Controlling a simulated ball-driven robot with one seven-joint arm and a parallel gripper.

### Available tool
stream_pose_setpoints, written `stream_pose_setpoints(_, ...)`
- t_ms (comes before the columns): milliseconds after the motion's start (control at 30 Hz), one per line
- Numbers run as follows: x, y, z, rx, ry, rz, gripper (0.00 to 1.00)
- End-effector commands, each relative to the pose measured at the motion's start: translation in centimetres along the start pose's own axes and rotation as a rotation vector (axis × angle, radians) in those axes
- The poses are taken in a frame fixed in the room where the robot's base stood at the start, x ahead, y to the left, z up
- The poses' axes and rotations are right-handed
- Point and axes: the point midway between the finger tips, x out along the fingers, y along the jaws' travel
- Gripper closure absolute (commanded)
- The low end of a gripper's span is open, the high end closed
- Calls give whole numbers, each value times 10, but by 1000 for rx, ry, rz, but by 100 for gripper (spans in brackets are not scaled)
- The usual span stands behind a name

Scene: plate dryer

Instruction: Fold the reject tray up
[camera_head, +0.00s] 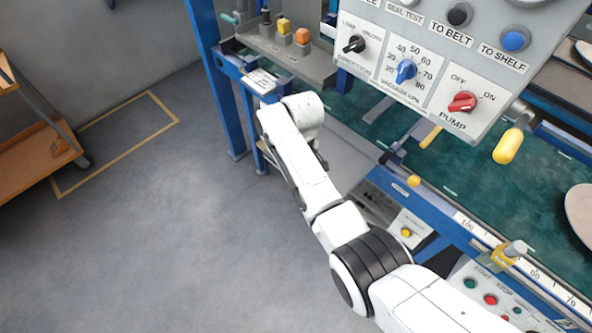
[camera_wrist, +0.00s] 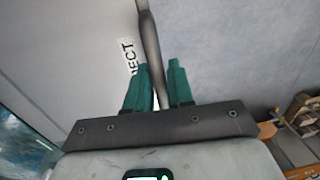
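The reject tray (camera_wrist: 75,50) is a pale grey panel on the left of the wrist view. Part of a black-lettered label, "JECT", shows on it. A grey rod (camera_wrist: 149,35), which looks like the tray's handle, runs down from the top of the wrist view. My gripper (camera_wrist: 160,75) has teal fingers on either side of the rod, close to it. Whether both fingers press on the rod is unclear. In the head view my arm covers the gripper, and a pale grey panel (camera_head: 345,155), perhaps the tray, shows beside the arm.
A control panel (camera_head: 440,55) with knobs overhangs the blue-framed bench (camera_head: 450,212). A yellow-tipped lever (camera_head: 508,146) projects under the panel. A wooden-shelved rack (camera_head: 40,160) stands at far left. The floor between rack and bench is clear.

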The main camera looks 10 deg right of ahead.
Motion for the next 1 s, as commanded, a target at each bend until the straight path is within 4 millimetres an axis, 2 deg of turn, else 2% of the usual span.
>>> stream_pose_setpoints(33,-2,0,-1,-1,2,1,73)
stream_pose_setpoints(133,-1,0,-1,0,3,1,64)
stream_pose_setpoints(467,-7,1,-1,1,5,2,64)
stream_pose_setpoints(1000,-96,0,-1,0,5,2,64)
